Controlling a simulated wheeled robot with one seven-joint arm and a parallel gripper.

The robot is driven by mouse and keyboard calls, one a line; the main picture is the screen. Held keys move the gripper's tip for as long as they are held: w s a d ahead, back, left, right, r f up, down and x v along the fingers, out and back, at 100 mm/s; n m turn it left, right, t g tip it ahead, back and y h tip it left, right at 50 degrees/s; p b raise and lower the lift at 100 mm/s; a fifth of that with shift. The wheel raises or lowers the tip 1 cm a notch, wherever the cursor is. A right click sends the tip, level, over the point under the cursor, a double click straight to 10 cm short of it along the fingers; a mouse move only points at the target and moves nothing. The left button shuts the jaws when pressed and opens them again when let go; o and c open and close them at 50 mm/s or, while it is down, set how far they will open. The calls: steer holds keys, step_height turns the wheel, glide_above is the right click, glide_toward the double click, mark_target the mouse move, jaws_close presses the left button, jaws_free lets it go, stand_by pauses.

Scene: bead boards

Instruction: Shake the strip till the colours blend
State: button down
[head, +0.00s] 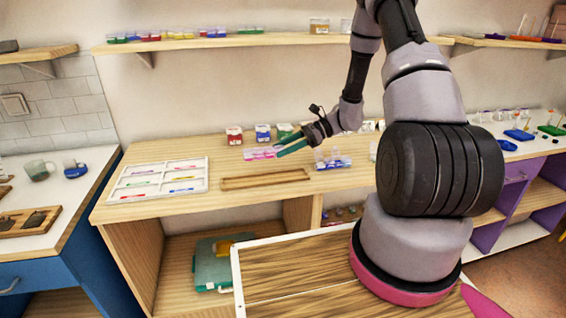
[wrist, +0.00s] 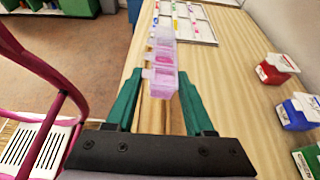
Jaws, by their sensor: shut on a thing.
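My gripper (head: 283,147) has green fingers and is shut on a small translucent pink-purple strip of compartments (head: 259,154). In the wrist view my gripper (wrist: 160,86) has the strip (wrist: 163,66) between its fingertips, pointing away from me over the wooden table. The strip's compartments look pink, with a paler part at the far end. I cannot tell how the beads inside are mixed. It appears held above the tabletop.
A white divided tray (head: 112,196) with coloured pieces lies at the table's left. A wooden tray (head: 265,181) lies near the front. A red box (head: 234,135) and a blue box (head: 263,133) stand at the back.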

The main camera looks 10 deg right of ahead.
step_height(320, 180, up, 11)
steer(key=shift+f, duration=0.2)
stand_by(0.3)
